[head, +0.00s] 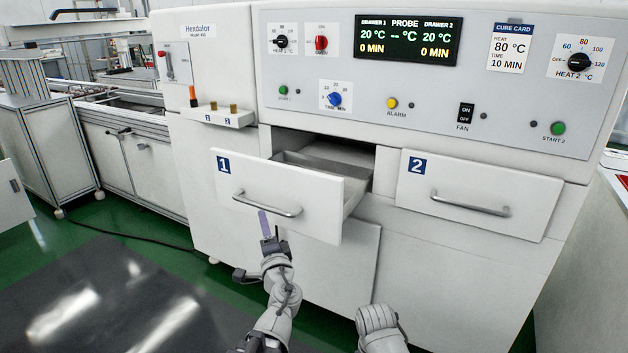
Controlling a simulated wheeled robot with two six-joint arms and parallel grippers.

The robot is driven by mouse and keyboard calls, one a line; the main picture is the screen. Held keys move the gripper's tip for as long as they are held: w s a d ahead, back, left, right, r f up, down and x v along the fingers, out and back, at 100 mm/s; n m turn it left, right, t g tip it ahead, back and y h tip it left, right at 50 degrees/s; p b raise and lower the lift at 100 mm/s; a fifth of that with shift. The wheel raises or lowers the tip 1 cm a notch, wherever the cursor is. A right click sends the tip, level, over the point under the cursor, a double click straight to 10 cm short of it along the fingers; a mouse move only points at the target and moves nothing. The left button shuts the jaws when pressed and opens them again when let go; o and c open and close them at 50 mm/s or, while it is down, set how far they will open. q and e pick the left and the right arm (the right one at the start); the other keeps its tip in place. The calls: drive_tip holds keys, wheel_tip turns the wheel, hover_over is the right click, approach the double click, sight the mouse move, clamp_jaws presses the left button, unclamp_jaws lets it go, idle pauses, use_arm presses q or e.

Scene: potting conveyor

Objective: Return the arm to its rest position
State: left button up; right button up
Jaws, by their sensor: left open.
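My left gripper (267,234) is in front of the lower part of drawer 1, just below its handle (267,204). It is open, and I see nothing held in it. A slim purplish piece shows at its tip; I cannot tell whether it touches the drawer front. Drawer 1 (318,196) is pulled out, and part of its inside shows behind the front panel. Drawer 2 (480,193) is shut. A part of my right arm shows at the bottom, but its gripper is out of view.
The control panel (440,120) with knobs, buttons and a display rises above the drawers. A small shelf (218,117) with little pieces juts out at the left.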

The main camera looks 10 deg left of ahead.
use_arm(q)
drive_tip(key=s+d+f+n+g+h, duration=0.1)
drive_tip(key=s+d+f+n+g, duration=0.1)
drive_tip(key=s+f+n+g, duration=0.45)
drive_tip(key=s+d+f+n+g, duration=0.2)
drive_tip(key=f+g, duration=0.2)
drive_tip(key=f, duration=0.6)
drive_tip(key=s+d+f+m+g+h, duration=0.1)
drive_tip(key=s+d+f+g+h, duration=0.25)
drive_tip(key=s+d, duration=0.35)
drive_tip(key=s+d+f+m+g+h, duration=0.1)
drive_tip(key=s+d+f+g+h, duration=0.25)
drive_tip(key=s+d, duration=0.35)
wheel_tip(320, 180, up, 29)
drive_tip(key=p, duration=3)
drive_tip(key=shift+w+n, duration=0.15)
drive_tip(key=shift+n, duration=0.2)
drive_tip(key=shift+f, duration=0.1)
